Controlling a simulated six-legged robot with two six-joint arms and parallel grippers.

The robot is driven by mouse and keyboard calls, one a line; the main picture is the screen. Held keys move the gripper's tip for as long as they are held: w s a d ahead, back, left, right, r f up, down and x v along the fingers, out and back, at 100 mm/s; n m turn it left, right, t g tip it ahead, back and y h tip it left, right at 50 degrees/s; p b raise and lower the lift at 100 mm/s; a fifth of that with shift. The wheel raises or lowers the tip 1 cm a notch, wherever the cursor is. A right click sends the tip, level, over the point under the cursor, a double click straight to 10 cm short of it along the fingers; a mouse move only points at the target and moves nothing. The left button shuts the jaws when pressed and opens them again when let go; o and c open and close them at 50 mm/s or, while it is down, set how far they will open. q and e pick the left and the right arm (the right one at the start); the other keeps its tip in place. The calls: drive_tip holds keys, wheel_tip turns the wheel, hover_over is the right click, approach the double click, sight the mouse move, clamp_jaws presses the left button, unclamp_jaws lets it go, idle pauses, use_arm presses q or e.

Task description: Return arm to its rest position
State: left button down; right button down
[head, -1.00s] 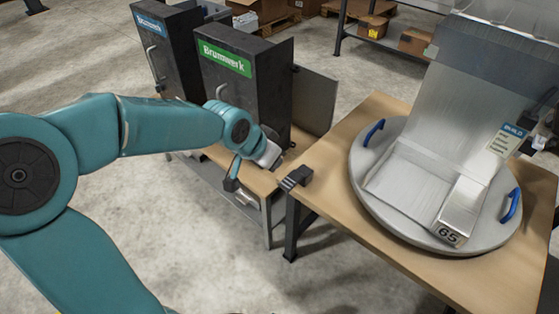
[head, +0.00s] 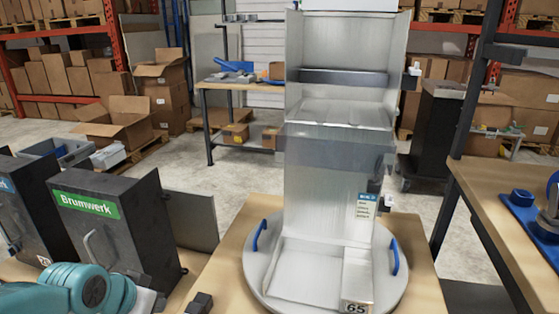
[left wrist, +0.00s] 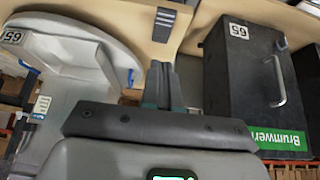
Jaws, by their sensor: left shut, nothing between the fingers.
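My left arm, teal, shows at the bottom left of the head view in front of the black Brumwerk cabinet; its gripper is mostly cut off by the lower edge there. In the left wrist view my left gripper (left wrist: 162,70) has its two dark fingers together with nothing between them. The black cabinet (left wrist: 238,78) with a 65 label, a handle and a green sign stands right of the fingers in that view, apart from them. It also shows in the head view (head: 125,232). My right gripper is not in either view.
A metal dispenser (head: 325,190) marked 65 stands on a round grey turntable (head: 262,275) with blue handles, on a wooden table (head: 228,245). A small black block (head: 199,303) sits at the table's left edge. Another workbench (head: 500,190) is at right. Cartons and shelving stand behind.

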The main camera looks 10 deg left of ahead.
use_arm(q)
drive_tip(key=s+d+f+g+h, duration=0.1)
drive_tip(key=d+f, duration=0.3)
drive_tip(key=f, duration=0.3)
drive_tip(key=d+f+n+g+h, duration=0.1)
drive_tip(key=d+f, duration=0.2)
drive_tip(key=f, duration=0.4)
drive_tip(key=s+d+f+g+h, duration=0.1)
drive_tip(key=d+f, duration=0.3)
drive_tip(key=f, duration=0.3)
drive_tip(key=s+d+f+n+g, duration=0.25)
drive_tip(key=s+d+f, duration=0.55)
drive_tip(key=s+f, duration=0.4)
wheel_tip(320, 180, up, 14)
drive_tip(key=p, duration=1.4)
drive_tip(key=shift+f, duration=0.15)
drive_tip(key=shift+w+f+m+g, duration=0.1)
drive_tip(key=shift+m+g, duration=0.15)
drive_tip(key=shift+d, duration=0.1)
